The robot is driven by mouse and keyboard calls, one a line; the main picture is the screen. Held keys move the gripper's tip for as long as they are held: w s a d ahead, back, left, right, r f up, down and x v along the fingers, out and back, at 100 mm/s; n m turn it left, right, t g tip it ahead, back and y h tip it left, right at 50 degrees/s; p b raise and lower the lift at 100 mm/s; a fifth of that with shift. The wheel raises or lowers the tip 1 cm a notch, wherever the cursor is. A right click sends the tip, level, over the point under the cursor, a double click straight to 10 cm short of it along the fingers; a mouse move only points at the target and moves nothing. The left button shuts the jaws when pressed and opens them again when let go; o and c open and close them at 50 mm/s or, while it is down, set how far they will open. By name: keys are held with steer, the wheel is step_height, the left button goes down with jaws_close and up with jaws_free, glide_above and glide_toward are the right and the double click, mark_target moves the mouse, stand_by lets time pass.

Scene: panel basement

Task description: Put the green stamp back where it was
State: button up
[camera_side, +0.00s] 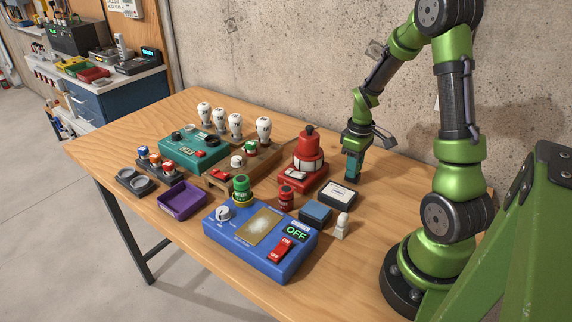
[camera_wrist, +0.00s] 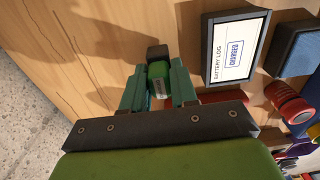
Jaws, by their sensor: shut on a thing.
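The green stamp (camera_wrist: 158,72), with a dark block at its end, is between the fingers of my gripper (camera_wrist: 158,90) in the wrist view. My gripper is shut on it. In the side view my gripper (camera_side: 352,176) points down over the table's back right, behind the battery log. The stamp is hard to make out there, and I cannot tell whether it touches the table. The battery log (camera_wrist: 235,48) bears a blue "CHARGED" mark; it also shows in the side view (camera_side: 338,194). A dark blue pad (camera_side: 315,213) lies in front of the log.
A red lantern-like device (camera_side: 308,165) stands left of my gripper. A white figure-shaped piece (camera_side: 342,227), a small red jar (camera_side: 286,198) and a blue box (camera_side: 262,245) showing OFF stand nearer the front. A purple tray (camera_side: 182,200) lies left. Bare wood lies right of the log.

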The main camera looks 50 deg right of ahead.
steer(key=shift+f, duration=0.3)
steer(key=shift+f, duration=0.1)
steer(key=o, duration=0.8)
steer(key=shift+o, duration=0.2)
step_height(320, 180, up, 12)
steer(key=s+a+r+m+t+y, duration=0.1)
steer(key=a+r, duration=0.4)
steer(key=a, duration=0.7)
steer(key=s+a+r+m+t+y, duration=0.1)
steer(key=a+r+t, duration=0.4)
steer(key=a, duration=0.7)
steer(key=shift+s+a+m+t, duration=0.4)
steer(key=shift+s+m+t, duration=0.15)
steer(key=shift+m, duration=0.45)
